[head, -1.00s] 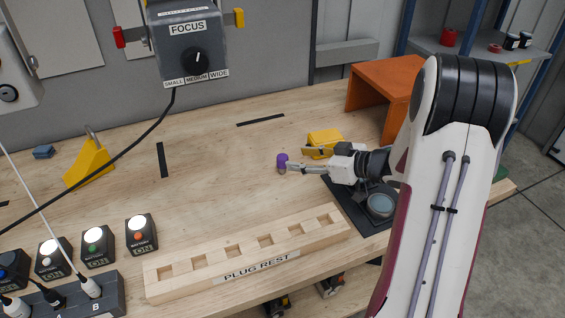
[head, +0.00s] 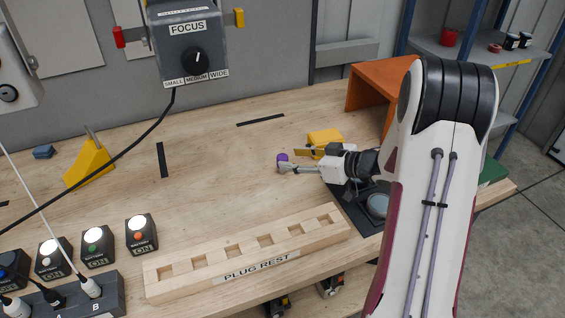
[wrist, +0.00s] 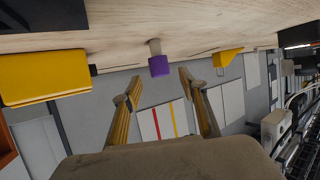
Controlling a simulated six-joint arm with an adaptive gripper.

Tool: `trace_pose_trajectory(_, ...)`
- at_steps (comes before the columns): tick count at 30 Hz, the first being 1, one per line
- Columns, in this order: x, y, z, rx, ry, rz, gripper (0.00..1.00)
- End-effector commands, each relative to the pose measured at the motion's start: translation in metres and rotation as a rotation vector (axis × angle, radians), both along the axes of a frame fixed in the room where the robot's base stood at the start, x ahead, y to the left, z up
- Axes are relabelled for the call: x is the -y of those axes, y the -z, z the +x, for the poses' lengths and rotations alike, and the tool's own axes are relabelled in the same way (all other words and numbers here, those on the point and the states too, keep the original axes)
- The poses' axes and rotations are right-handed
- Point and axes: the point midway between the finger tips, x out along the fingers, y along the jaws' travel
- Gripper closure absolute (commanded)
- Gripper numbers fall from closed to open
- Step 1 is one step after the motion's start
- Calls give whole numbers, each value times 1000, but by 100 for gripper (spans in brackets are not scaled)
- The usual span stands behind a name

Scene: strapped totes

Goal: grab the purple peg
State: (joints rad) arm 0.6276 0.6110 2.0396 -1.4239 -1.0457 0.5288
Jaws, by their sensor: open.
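The purple peg (head: 283,158) stands on the wooden table, just past the fingertips of my gripper (head: 292,160) in the head view. Its lower part is hidden behind the near finger there. In the wrist view the peg shows a purple top (wrist: 159,66) and a paler stem against the table. It lies ahead of my gripper (wrist: 157,88), roughly centred across the gap between the two fingers. My gripper is open and holds nothing.
A yellow block (head: 325,137) lies right behind my gripper. An orange stand (head: 378,82) is at the back right. The wooden plug rest (head: 250,250) lies in front, with battery blocks (head: 98,246) to its left.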

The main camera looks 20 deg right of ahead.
Motion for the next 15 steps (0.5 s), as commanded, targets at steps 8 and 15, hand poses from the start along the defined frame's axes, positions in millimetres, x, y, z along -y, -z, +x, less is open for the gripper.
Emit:
trace_pose_trajectory(8, -2, 3, 3, -1, -2, 0, 57)
trace_pose_trajectory(15, -13, 15, 19, -2, -2, 1, 57)
